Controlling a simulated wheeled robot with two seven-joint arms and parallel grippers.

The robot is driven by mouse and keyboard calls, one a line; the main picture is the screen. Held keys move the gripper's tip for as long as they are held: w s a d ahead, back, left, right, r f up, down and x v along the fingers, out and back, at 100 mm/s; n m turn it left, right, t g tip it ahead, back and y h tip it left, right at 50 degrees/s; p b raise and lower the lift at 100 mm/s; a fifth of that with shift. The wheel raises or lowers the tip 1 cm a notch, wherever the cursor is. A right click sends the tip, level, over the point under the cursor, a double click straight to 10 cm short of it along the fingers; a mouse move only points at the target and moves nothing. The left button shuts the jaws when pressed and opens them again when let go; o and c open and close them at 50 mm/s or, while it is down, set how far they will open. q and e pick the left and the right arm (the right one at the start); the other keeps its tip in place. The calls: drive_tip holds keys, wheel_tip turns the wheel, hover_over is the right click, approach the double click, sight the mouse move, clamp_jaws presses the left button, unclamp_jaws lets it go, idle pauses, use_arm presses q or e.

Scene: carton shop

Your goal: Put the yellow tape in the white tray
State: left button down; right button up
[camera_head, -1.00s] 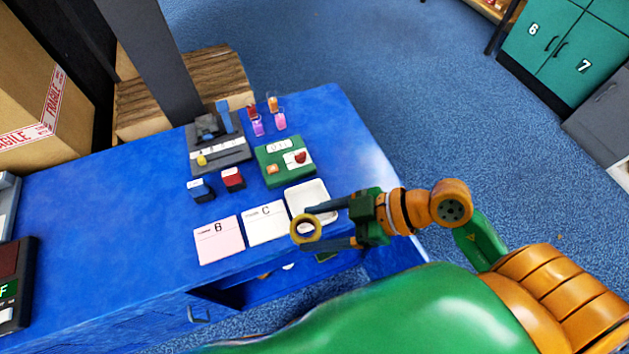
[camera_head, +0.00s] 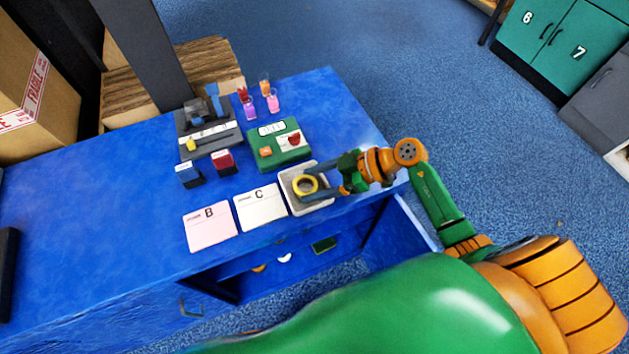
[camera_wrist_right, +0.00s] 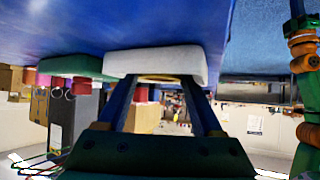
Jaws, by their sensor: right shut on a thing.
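The yellow tape (camera_head: 306,185) is a ring held at the fingertips of my right gripper (camera_head: 312,184). In the head view it lies over the white tray (camera_head: 291,205) and inside the tray's outline. I cannot tell whether it touches the tray's floor. In the right wrist view a yellow edge of the tape (camera_wrist_right: 159,79) shows between the two fingers, against the tray's white wall (camera_wrist_right: 150,63). My right gripper is shut on the tape. My left gripper is not in view.
Two cards, a pink B (camera_head: 208,228) and a white C (camera_head: 261,208), lie left of the tray. A green box (camera_head: 278,145) stands behind it. Red (camera_head: 222,161) and blue (camera_head: 189,174) blocks stand further left. The blue table (camera_head: 100,220) is clear at left.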

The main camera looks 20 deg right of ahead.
drive_tip(key=o, duration=1)
drive_tip(key=shift+f, duration=0.1)
drive_tip(key=shift+o, duration=0.2)
drive_tip(key=shift+s+d+r, duration=0.1)
drive_tip(key=shift+d+r, duration=0.1)
drive_tip(key=shift+r, duration=0.1)
drive_tip(key=v, duration=1.1)
drive_tip(key=shift+r+p, duration=0.15)
drive_tip(key=shift+p, duration=0.3)
drive_tip(key=shift+s+d, duration=0.1)
drive_tip(key=shift+d, duration=0.05)
